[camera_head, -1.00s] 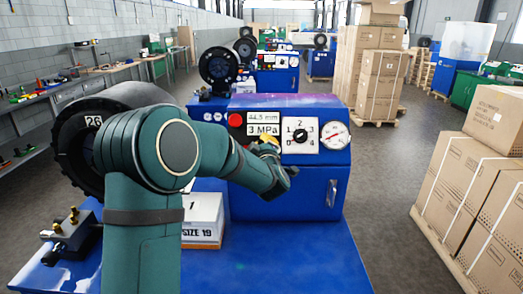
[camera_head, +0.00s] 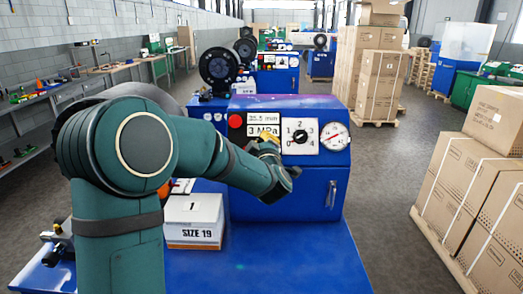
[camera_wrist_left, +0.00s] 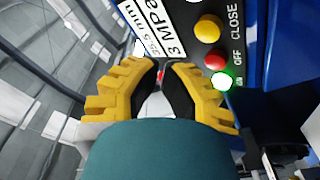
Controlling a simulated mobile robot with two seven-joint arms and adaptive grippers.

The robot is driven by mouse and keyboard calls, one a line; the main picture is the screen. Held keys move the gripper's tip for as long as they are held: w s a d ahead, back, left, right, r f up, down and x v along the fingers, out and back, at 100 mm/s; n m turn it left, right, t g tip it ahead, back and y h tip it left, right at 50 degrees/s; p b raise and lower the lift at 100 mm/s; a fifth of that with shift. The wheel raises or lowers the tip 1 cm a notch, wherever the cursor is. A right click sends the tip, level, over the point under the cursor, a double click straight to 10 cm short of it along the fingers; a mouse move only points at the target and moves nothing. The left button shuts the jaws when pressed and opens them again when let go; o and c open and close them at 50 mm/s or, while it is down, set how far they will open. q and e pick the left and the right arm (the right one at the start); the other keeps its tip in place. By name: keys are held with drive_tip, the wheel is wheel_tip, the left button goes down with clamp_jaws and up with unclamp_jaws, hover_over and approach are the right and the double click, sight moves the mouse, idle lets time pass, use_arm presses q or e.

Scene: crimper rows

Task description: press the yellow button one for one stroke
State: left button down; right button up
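The yellow button (camera_wrist_left: 208,28) shows in the left wrist view, on the dark panel near CLOSE. Below it are a red button (camera_wrist_left: 215,60) beside OFF and a bright green one (camera_wrist_left: 222,82). My left gripper (camera_wrist_left: 161,66) has yellow fingers with black pads. Its tips almost meet, nothing is seen held, and they appear left of the yellow button. In the head view my left gripper (camera_head: 272,142) is in front of the blue machine's panel, just below the display (camera_head: 263,130), and hides the small buttons. Contact cannot be told. My right gripper is not in view.
A red knob (camera_head: 235,121), a selector dial (camera_head: 300,136) and a pressure gauge (camera_head: 335,136) are on the panel. A white SIZE 19 box (camera_head: 194,221) stands on the blue table (camera_head: 270,265). Stacked cartons (camera_head: 465,190) are at the right, beyond open floor.

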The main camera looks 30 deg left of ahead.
use_arm(q)
drive_tip(key=shift+s+d+r, duration=0.45)
drive_tip(key=shift+s+r, duration=0.1)
drive_tip(key=shift+s, duration=0.15)
idle(0.8)
